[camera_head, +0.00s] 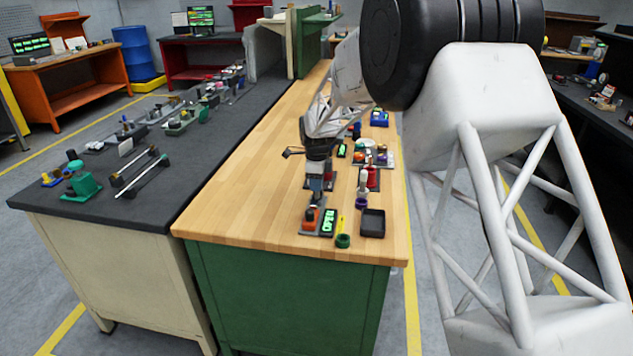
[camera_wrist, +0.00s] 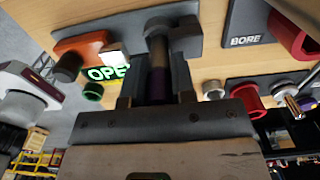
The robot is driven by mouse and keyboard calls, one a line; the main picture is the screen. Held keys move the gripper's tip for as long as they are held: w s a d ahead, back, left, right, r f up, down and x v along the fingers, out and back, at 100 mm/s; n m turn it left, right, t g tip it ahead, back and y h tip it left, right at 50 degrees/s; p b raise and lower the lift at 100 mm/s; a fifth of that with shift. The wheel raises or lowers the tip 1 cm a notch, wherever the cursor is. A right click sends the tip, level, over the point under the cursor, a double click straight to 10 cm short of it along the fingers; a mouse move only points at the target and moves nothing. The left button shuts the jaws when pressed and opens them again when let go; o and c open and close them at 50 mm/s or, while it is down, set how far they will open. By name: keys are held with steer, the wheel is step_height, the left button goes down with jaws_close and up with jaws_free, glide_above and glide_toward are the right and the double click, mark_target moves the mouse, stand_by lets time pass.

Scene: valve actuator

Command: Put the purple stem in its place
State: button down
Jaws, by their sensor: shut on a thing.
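In the wrist view, my gripper (camera_wrist: 156,92) is shut on the purple stem (camera_wrist: 157,82), which shows as a dark purple band between the fingers. A grey cylindrical part (camera_wrist: 158,45) lies directly beyond the stem, in line with it, above a grey base plate (camera_wrist: 205,22). Whether the stem is seated in anything I cannot tell. In the head view, my gripper (camera_head: 316,188) points down over the same plate, behind an orange block (camera_head: 309,214). The purple stem itself is not clear there. The orange block also shows in the wrist view (camera_wrist: 85,42), left of the grey part.
A green OPEN sign (camera_head: 328,221) stands close right of the orange block. A green ring (camera_head: 343,241) and a black tray (camera_head: 372,224) lie near the bench's front edge. A purple-and-white part (camera_head: 362,192) and a red part (camera_head: 372,178) stand to the right. The front-left wood is clear.

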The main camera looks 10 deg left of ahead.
steer(key=shift+f, duration=0.6)
steer(key=c, duration=0.9)
jaws_free()
steer(key=shift+o, duration=0.2)
steer(key=shift+r, duration=3.9)
